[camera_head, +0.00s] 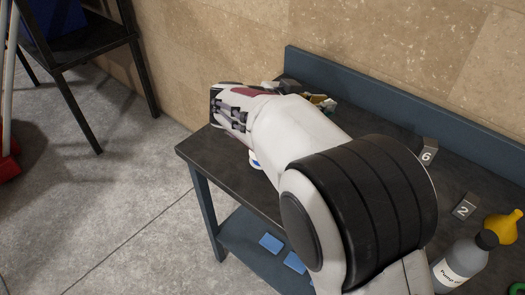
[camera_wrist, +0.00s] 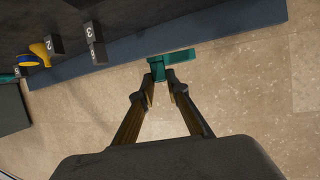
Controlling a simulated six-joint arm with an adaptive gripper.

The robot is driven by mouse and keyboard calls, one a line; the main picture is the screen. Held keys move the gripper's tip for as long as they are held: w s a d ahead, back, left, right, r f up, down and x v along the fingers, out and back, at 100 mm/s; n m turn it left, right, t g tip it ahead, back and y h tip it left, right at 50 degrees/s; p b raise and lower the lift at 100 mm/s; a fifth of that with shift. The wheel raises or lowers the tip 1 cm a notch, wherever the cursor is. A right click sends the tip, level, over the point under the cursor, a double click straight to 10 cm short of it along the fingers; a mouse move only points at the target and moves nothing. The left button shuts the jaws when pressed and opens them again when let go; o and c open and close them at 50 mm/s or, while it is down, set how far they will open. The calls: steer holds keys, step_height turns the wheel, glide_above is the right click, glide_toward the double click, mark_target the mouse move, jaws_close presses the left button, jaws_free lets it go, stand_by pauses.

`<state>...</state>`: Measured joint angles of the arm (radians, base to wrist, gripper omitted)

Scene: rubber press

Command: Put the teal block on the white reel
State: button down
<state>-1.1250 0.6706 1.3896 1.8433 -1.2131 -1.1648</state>
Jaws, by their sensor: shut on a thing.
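My gripper (camera_wrist: 162,86) is shut on the teal block (camera_wrist: 180,56), which sticks out past the fingertips to the right in the wrist view. The block appears raised in front of the wall and the table's back rail. In the head view my arm covers most of the gripper; only brownish finger parts show near the back rail. A small white and blue thing (camera_head: 254,161) peeks out below my arm at the table's front edge. I cannot tell whether it is the white reel; no reel is clearly seen elsewhere.
The dark table (camera_head: 212,151) has a raised blue back rail (camera_head: 400,100). Grey blocks numbered 6 (camera_head: 427,152) and 2 (camera_head: 465,207), a pump bottle (camera_head: 462,262) and a yellow thing (camera_head: 505,227) stand at the right. Blue pieces (camera_head: 270,242) lie on the lower shelf.

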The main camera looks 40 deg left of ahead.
steer(key=s+a+n+y, duration=0.3)
steer(key=s+a, duration=0.7)
glide_above(253, 162)
steer(key=w+d, duration=0.1)
steer(key=d, duration=0.1)
steer(key=shift+t, duration=0.3)
steer(key=shift+w+d+f, duration=0.15)
steer(key=shift+f, duration=2.25)
steer(key=shift+f, duration=0.1)
steer(key=shift+f, duration=3.05)
steer(key=shift+f, duration=0.1)
steer(key=shift+f, duration=1.75)
steer(key=shift+f, duration=0.1)
